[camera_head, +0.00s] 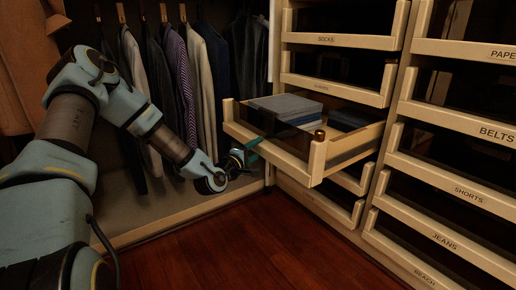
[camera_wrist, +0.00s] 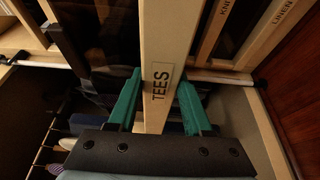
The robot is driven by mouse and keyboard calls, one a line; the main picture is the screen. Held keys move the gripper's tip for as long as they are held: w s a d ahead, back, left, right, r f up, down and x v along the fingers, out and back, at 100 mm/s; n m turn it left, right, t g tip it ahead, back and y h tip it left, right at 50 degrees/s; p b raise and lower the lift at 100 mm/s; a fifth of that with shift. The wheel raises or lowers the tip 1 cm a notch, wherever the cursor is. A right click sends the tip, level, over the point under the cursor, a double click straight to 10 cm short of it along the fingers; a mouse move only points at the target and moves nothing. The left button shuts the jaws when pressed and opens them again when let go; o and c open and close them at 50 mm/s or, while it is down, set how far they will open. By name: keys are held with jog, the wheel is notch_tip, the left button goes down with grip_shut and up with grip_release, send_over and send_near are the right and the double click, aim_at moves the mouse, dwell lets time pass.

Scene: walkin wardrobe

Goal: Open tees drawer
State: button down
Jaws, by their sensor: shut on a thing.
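The tees drawer (camera_head: 278,146) is pulled well out of the left drawer column in the head view, with folded grey-blue clothes (camera_head: 288,108) inside. Its front board shows close up in the wrist view, with the label TEES (camera_wrist: 161,85). My gripper (camera_wrist: 160,80) has one green finger on each side of this board and is shut on it. In the head view my gripper (camera_head: 252,151) is at the left part of the drawer front, and part of it is hidden by the wrist.
Other drawers above and below look shut, such as the socks drawer (camera_head: 340,41). A right column holds belts (camera_head: 470,127), shorts and jeans drawers. Hanging clothes (camera_head: 175,70) are behind my arm on the left. The wooden floor (camera_head: 240,240) in front is clear.

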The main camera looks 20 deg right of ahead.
jog(key=shift+f, duration=0.15)
jog(key=shift+c, duration=1.7)
grip_release()
jog(key=p+v, duration=0.3)
jog(key=v, duration=0.7)
jog(key=shift+s+a, duration=0.25)
jog(key=shift+a, duration=0.1)
